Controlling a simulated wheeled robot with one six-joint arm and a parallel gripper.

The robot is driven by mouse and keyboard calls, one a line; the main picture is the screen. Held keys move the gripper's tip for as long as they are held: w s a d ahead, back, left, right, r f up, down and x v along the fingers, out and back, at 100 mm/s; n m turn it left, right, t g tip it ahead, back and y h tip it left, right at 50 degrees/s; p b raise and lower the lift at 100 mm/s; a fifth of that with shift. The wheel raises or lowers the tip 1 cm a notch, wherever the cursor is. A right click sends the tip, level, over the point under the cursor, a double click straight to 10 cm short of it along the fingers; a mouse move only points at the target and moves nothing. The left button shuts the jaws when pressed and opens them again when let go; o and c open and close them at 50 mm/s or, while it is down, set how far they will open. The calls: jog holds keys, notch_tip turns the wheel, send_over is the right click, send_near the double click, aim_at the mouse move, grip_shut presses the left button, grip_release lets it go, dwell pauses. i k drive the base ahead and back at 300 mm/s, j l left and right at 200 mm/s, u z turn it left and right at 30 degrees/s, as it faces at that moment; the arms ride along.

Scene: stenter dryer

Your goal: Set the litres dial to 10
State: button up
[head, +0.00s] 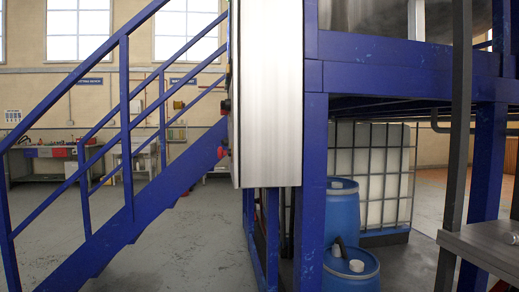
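No dial face that I can identify as the litres dial shows in the head view. My gripper is not in view.
Blue stairs with railings (128,150) rise at the left of the cabinet. A blue steel frame (312,180) stands at its right. Blue drums (342,212) and a caged white tank (368,165) sit under the platform. Grey floor is open at front left (190,255).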

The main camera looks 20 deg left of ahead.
aim_at(225, 105)
jog(key=k+j+u, duration=0.1)
jog(key=u, duration=0.3)
jog(key=j+u, duration=0.1)
jog(key=u, duration=0.25)
jog(key=k+j+u, duration=0.15)
jog(key=u, duration=0.25)
jog(key=i+j, duration=0.35)
jog(key=i, duration=0.2)
jog(key=i+j, duration=0.35)
jog(key=i, duration=0.15)
jog(key=l+z, duration=0.05)
